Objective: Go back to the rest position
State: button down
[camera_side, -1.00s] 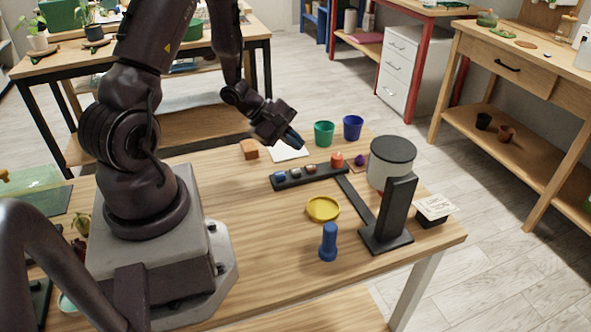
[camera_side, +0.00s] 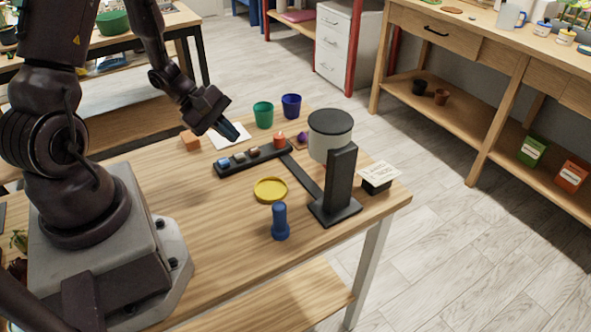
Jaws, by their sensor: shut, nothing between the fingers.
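My gripper (camera_side: 231,131) is shut and empty. It hangs in the air over the back left part of the wooden table (camera_side: 222,228), in front of a white sheet (camera_side: 229,137) in the picture. Its fingertips point down and to the right, above the dark tray (camera_side: 236,166). The tray holds several small items, with a blue one (camera_side: 223,163) at its left end. An orange-red item (camera_side: 281,140) stands at the tray's right end.
A green cup (camera_side: 263,115) and a blue cup (camera_side: 291,106) stand behind the tray. A dark stand (camera_side: 340,178) and a grey canister (camera_side: 330,135) are to the right. A yellow saucer (camera_side: 270,190), a blue peg (camera_side: 280,222) and an orange block (camera_side: 190,139) sit nearby.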

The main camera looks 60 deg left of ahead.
jog(key=s+d+r+m+y, duration=0.2)
jog(key=d+r+m, duration=0.2)
jog(key=r+m, duration=0.2)
jog(key=s+d+r+m+y, duration=0.2)
jog(key=d+r+m, duration=0.3)
jog(key=r, duration=0.5)
jog(key=s+d+r+m+g+y, duration=0.1)
jog(key=s+d+r+m, duration=0.3)
jog(key=r+m, duration=0.4)
jog(key=shift+d+m+y, duration=0.25)
jog(key=shift+m+y, duration=0.15)
jog(key=shift+m, duration=0.2)
